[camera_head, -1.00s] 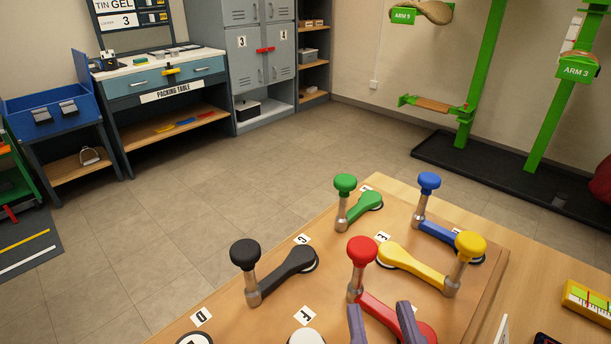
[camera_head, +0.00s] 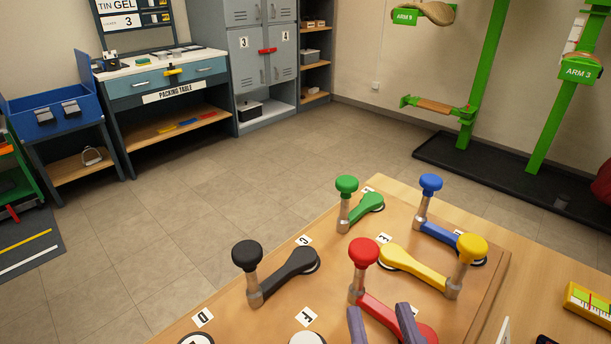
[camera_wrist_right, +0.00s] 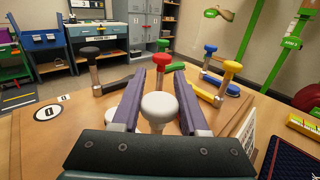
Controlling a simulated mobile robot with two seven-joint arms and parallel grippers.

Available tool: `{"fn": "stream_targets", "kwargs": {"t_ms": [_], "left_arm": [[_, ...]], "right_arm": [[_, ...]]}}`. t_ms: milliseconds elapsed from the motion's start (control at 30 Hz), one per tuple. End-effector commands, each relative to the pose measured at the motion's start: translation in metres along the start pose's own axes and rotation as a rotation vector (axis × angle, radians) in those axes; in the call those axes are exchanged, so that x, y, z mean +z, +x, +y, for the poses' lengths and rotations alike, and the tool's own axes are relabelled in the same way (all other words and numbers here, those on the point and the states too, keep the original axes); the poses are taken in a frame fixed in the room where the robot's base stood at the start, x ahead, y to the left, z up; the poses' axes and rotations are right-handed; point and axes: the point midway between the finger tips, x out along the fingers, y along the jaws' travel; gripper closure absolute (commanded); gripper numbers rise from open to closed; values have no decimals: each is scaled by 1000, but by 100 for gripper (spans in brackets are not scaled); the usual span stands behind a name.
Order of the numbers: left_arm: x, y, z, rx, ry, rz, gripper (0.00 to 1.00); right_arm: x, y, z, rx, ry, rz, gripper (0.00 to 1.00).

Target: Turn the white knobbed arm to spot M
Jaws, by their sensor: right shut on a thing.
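The white knobbed arm's round white knob (camera_wrist_right: 160,107) stands between the two purple fingers of my right gripper (camera_wrist_right: 160,78) in the right wrist view, and the gripper is shut on it. A white round end (camera_wrist_right: 117,116) lies low to the left of the knob, probably the arm's pivot. In the head view, the purple fingertips of my right gripper (camera_head: 379,315) show at the bottom edge, in front of the red arm; the knob is out of frame. A white round piece (camera_head: 308,339) shows beside label F. I cannot see a label M. My left gripper is not in view.
The red (camera_head: 363,251), yellow (camera_head: 470,247), black (camera_head: 247,255), green (camera_head: 346,186) and blue (camera_head: 430,184) knobbed arms stand on the wooden board (camera_head: 240,315). The red arm is closest to my fingers. A yellow item (camera_head: 588,303) lies at right.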

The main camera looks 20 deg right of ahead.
Motion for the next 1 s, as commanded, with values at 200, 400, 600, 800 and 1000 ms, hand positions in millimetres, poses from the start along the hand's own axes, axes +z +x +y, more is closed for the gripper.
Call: {"fn": "stream_targets", "kwargs": {"t_ms": [200,400,600,800,1000], "left_arm": [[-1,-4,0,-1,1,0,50],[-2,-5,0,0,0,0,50],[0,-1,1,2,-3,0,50],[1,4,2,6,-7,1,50],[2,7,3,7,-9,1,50]], "right_arm": [[1,0,3,118,-4,-2,100],[0,-1,8,274,-5,-3,100],[-1,-2,12,421,-4,-1,100],[-1,-4,15,534,-3,0,100],[-1,-5,17,600,-2,0,100]]}}
